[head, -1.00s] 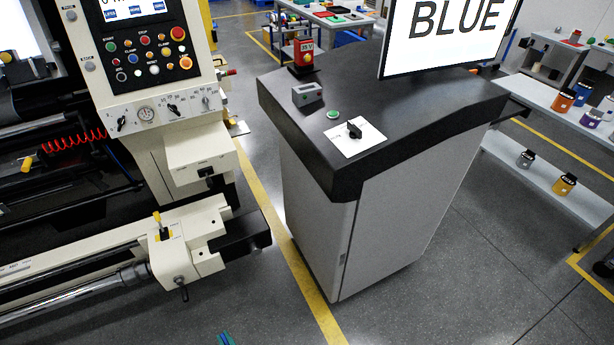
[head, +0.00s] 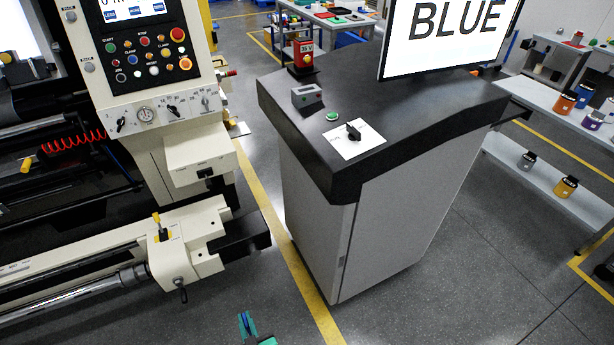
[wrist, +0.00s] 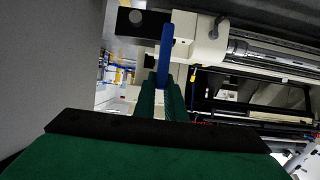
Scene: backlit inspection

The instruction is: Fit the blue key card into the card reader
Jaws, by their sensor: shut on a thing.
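My gripper (head: 247,322) shows at the bottom edge of the head view, low in front of the console. Its green fingers (wrist: 160,95) are shut on the blue key card (wrist: 166,45), which stands out past the fingertips in the wrist view. The card is seen almost edge-on there. A small grey box with a dark face (head: 307,95) sits on the console's black top; it may be the card reader, but I cannot make out a slot. The gripper and card are well apart from it.
The console (head: 420,115) carries a green button (head: 332,116), a white plate with a black knob (head: 362,143), a red device (head: 303,55) and a screen reading BLUE (head: 450,30). A cream machine (head: 190,240) stands left. The floor between is clear.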

